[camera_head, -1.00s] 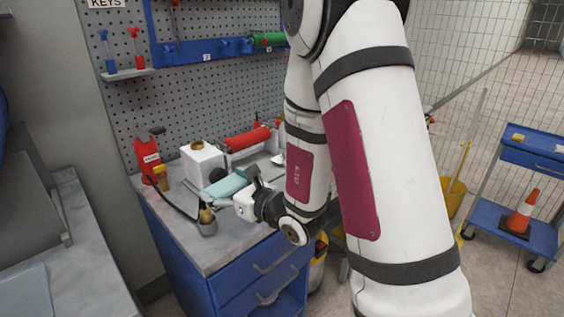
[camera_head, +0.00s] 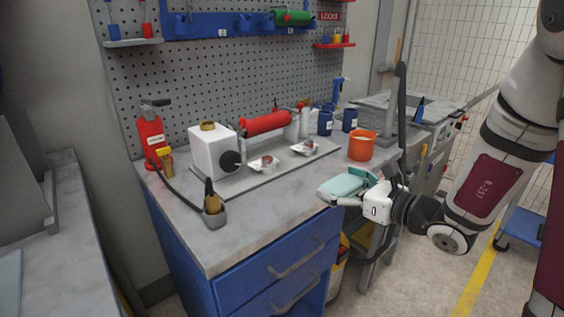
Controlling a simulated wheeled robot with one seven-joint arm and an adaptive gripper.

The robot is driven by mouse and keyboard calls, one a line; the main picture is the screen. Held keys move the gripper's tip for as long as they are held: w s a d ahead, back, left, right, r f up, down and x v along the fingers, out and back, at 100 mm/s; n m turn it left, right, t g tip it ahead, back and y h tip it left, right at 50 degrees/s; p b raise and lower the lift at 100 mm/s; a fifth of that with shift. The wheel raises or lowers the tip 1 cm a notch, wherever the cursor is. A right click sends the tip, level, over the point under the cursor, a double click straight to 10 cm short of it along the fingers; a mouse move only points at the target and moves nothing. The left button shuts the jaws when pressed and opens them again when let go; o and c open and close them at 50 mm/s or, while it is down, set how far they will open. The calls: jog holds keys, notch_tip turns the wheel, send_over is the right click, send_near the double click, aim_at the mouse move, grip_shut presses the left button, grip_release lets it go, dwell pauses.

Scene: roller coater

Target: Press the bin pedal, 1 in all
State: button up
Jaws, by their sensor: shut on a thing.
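My gripper (camera_head: 338,194) is shut on a pale teal, flat, cloth-like thing (camera_head: 345,184), at the right front edge of the workbench. It holds the teal thing level, its tip overlapping the bench edge in the picture. Below and behind the gripper, a yellow and dark thing (camera_head: 339,270) shows in part on the floor beside the blue drawers. It may be the bin, but I cannot tell. No pedal can be made out.
The bench (camera_head: 240,235) carries a machine with a red roller (camera_head: 266,123), a red spray bottle (camera_head: 151,138), a small grey holder (camera_head: 214,213) and an orange cup (camera_head: 361,146). Open floor with a yellow line (camera_head: 478,285) lies to the right.

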jog(key=b, duration=0.1)
send_over(313, 178)
jog(key=shift+s+f, duration=0.1)
jog(key=shift+f, duration=0.75)
jog(key=shift+f+b, duration=0.3)
jog(key=shift+f, duration=1.45)
jog(key=shift+f, duration=0.2)
jog(key=o, duration=1.1)
jog(key=shift+o, duration=0.4)
jog(key=shift+r, duration=0.1)
